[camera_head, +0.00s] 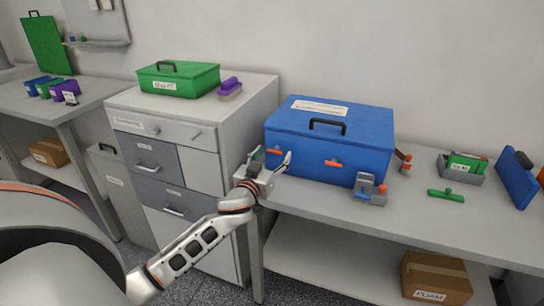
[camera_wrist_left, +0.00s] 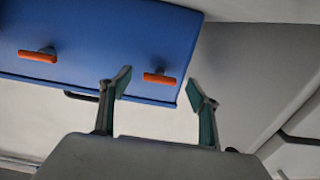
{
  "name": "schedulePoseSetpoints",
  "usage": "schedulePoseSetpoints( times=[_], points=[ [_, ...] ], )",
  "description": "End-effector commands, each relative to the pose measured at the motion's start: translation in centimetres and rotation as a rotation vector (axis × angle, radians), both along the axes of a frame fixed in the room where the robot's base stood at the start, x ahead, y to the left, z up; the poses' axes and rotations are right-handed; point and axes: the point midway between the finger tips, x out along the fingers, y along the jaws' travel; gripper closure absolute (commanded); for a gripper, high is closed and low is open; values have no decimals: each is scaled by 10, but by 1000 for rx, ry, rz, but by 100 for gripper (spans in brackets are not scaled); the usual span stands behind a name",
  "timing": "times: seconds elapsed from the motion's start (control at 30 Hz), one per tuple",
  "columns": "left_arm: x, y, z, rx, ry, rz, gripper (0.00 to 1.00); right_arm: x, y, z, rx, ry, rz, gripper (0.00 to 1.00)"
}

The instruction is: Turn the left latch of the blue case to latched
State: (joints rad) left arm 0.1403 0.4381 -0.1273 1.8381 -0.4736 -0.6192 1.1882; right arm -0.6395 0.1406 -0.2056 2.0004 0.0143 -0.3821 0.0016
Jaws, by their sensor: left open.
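The closed blue case (camera_head: 360,125) stands on the bench and shows upside down in the left wrist view (camera_wrist_left: 110,35). Its front has two orange latches, both with their bars lying about level. The left latch (camera_head: 273,151) is at the right in the left wrist view (camera_wrist_left: 160,78). The other latch (camera_head: 333,163) is at the left there (camera_wrist_left: 37,55). My left gripper (camera_head: 270,158) is open in front of the left latch. In the left wrist view its fingertips (camera_wrist_left: 158,90) appear on either side of that latch, with nothing held. My right gripper is not in view.
A grey drawer cabinet (camera_head: 205,138) stands close left of my left gripper, with a green case (camera_head: 190,82) and purple brush (camera_head: 230,88) on top. A grey block device (camera_head: 370,190) stands before the case. Bench space (camera_head: 430,212) at right front is mostly clear.

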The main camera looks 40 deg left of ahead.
Motion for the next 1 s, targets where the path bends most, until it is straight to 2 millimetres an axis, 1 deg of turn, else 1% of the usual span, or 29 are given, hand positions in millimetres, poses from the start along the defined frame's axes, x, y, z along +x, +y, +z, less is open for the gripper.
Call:
schedulePoseSetpoints(
  times=[0.03, 0.07, 0.1, 0.2, 0.47, 0.63, 0.87, 1.0],
  points=[
    [0, 0, 0, 0, 0, 0, 38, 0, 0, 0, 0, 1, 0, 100],
    [0, 0, 0, 0, 0, 0, 44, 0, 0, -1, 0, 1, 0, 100],
    [0, 0, 0, 0, 0, 0, 54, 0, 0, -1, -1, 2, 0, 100],
    [0, 0, 0, 0, 0, 0, 77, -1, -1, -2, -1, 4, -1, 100],
    [0, 0, 0, 8, 2, 0, 77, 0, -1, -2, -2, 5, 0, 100],
    [0, -1, 1, 54, 13, 0, 77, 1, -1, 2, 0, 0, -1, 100],
    [-1, 0, 2, 200, 48, 1, 77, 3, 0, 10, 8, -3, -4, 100],
    [-1, 0, 3, 325, 78, 1, 77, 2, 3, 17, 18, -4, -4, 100]
  ],
)
